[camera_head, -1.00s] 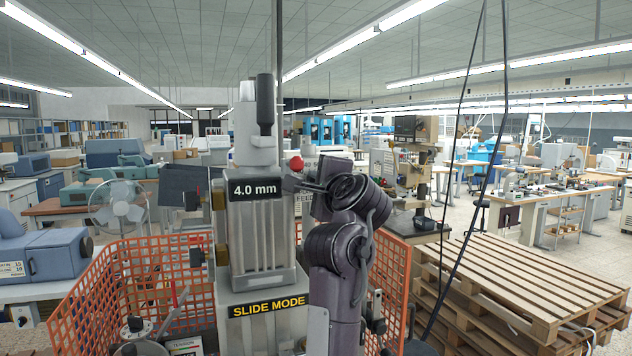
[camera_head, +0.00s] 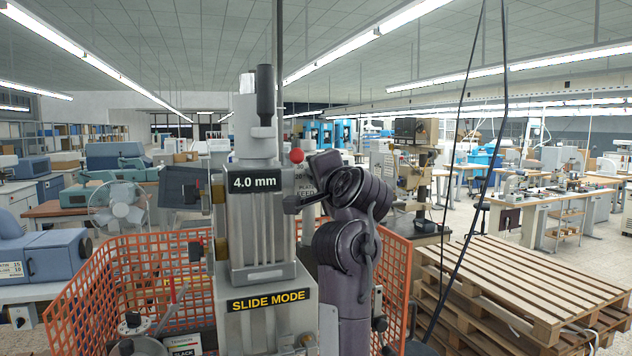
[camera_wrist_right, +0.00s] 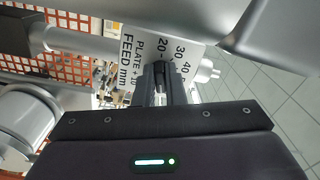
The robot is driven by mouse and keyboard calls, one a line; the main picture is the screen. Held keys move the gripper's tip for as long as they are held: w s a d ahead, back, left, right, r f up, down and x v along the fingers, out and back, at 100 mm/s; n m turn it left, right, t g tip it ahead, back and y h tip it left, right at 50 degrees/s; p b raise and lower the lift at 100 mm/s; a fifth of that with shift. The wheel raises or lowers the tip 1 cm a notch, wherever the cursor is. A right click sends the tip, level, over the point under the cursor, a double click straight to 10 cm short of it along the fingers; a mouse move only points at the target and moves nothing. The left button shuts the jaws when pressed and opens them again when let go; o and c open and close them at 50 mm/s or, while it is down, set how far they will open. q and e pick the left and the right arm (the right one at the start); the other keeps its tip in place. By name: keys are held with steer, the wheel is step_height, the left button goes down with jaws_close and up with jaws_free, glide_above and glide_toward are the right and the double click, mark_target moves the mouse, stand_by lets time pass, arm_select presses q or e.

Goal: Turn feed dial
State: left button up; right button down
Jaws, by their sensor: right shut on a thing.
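The feed dial's plate (camera_wrist_right: 165,48) shows in the right wrist view, printed with "FEED mm" and numbers such as 20, 30 and 40. In the head view the plate (camera_head: 306,188) is partly hidden by my right arm, beside the grey machine column (camera_head: 258,235). My right gripper (camera_wrist_right: 160,92) is shut on a small dark knob (camera_wrist_right: 160,72) in front of the plate, which I take as the feed dial; the fingers hide much of it. In the head view my right gripper (camera_head: 293,204) reaches leftward to the column's right side. My left gripper is not in view.
The column carries a "4.0 mm" label (camera_head: 255,182) and a "SLIDE MODE" label (camera_head: 268,301). A red ball (camera_head: 297,156) stands just above the gripper. Orange mesh guards (camera_head: 130,275) flank the machine. Wooden pallets (camera_head: 530,285) are stacked at the right.

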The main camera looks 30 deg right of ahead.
steer(key=shift+f+n+b, duration=0.1)
steer(key=shift+n+b, duration=0.2)
steer(key=shift+n, duration=0.8)
steer(key=c, duration=1.5)
jaws_free()
steer(key=b+v, duration=0.3)
steer(key=v, duration=0.4)
steer(key=shift+s+b, duration=0.3)
steer(key=shift+s, duration=0.1)
